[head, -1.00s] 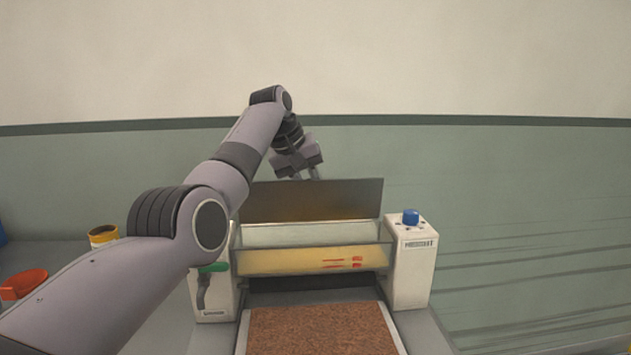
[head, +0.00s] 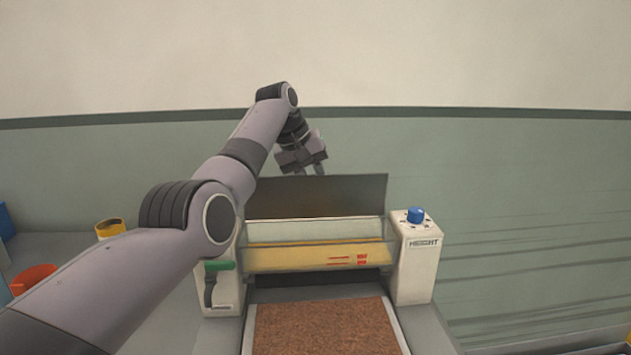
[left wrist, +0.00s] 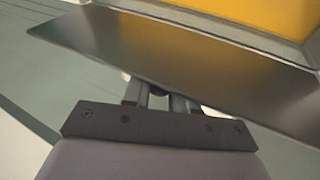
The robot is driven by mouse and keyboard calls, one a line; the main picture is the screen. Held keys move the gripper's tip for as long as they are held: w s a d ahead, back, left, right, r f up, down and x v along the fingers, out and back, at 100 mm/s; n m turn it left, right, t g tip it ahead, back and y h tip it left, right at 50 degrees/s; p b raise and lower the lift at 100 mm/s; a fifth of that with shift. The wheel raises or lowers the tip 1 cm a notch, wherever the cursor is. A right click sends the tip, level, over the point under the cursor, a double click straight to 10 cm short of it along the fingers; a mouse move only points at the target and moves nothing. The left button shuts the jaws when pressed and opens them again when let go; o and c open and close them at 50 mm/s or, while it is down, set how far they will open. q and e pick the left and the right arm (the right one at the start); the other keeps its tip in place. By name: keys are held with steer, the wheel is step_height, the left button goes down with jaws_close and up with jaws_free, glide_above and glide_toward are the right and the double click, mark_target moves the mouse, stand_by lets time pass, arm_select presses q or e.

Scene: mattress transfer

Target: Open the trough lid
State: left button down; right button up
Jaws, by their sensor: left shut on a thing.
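The trough lid (head: 315,197) is a dark flat metal panel. It stands raised, close to upright, behind the trough opening. The trough (head: 320,256) is a clear-fronted box with yellow contents and red marks on its front, between two white end housings. My left gripper (head: 312,172) is at the lid's top edge, on its far side. In the left wrist view my left gripper (left wrist: 160,98) is shut at the edge of the lid (left wrist: 190,62), with a small dark rounded part between its fingers. The lid partly hides the fingertips. My right gripper is not in view.
A yellow cup (head: 110,229) and red container (head: 33,280) stand left.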

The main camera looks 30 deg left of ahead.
arm_select(q)
steer(key=shift+w+a+r, duration=0.1)
steer(key=shift+a+r, duration=0.1)
steer(key=c, duration=1.3)
jaws_free()
steer(key=o, duration=0.3)
steer(key=shift+o, duration=0.2)
steer(key=shift+f, duration=0.15)
steer(key=b+v, duration=0.1)
steer(key=v, duration=0.6)
